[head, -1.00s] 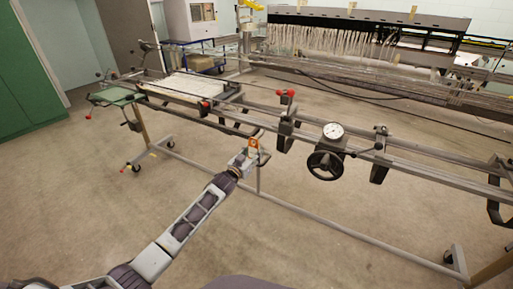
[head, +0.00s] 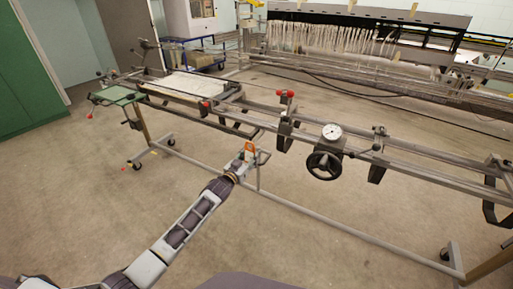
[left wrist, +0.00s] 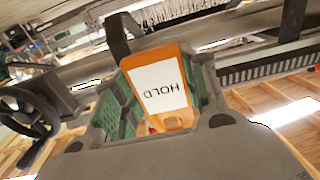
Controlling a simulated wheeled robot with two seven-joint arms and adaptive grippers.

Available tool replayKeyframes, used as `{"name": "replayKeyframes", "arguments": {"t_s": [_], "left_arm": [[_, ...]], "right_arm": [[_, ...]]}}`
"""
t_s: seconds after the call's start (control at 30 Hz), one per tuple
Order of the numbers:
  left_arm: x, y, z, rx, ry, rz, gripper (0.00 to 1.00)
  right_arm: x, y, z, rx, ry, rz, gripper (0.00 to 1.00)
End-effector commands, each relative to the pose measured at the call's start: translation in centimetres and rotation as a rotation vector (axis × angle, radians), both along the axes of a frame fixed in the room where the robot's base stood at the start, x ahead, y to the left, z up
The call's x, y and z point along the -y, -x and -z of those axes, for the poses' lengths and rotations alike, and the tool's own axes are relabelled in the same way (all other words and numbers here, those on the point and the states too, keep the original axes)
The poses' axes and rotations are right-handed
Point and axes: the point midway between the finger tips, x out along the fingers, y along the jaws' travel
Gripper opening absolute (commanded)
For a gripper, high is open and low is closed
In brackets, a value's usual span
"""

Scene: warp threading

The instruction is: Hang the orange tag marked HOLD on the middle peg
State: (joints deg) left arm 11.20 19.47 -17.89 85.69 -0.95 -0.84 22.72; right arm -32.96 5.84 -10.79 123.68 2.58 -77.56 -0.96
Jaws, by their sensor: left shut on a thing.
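The orange tag (head: 250,146) is in my left gripper (head: 249,157), in front of the frame's near rail. In the left wrist view the tag (left wrist: 160,87) stands between the green-padded fingers of the gripper (left wrist: 155,100). Its white label reads HOLD, upside down in that view. The gripper is shut on the tag's sides. The tag's lower end is partly hidden between the fingers. I cannot make out the middle peg or any row of pegs in either view. My right gripper is not in view.
A long metal frame (head: 420,161) crosses the view, with a dial (head: 331,131), a black handwheel (head: 324,165) and a red knob (head: 286,93). A lower bar (head: 330,220) runs near the floor. White threads hang from a machine behind. The near floor (head: 300,245) is clear.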

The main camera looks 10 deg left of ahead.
Motion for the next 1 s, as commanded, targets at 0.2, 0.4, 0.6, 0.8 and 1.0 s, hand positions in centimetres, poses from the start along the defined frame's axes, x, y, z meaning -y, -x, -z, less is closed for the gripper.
{"name": "replayKeyframes", "arguments": {"t_s": [0.2,0.4,0.6,0.8,1.0], "left_arm": [[-0.2,0.7,0.0,-0.002,-0.001,0.0,0.27],[-0.3,1.2,0.0,-0.002,-0.001,0.0,0.27],[-0.4,1.5,0.0,-0.001,0.0,0.0,0.27],[-0.4,1.5,0.0,-0.001,0.0,0.0,0.27],[-0.4,1.5,0.0,-0.001,0.0,0.0,0.27]], "right_arm": [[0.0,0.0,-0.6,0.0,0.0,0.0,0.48],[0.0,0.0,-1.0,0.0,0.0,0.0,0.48],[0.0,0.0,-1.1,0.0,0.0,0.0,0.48],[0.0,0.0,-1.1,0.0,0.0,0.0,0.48],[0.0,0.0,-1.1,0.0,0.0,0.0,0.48]]}}
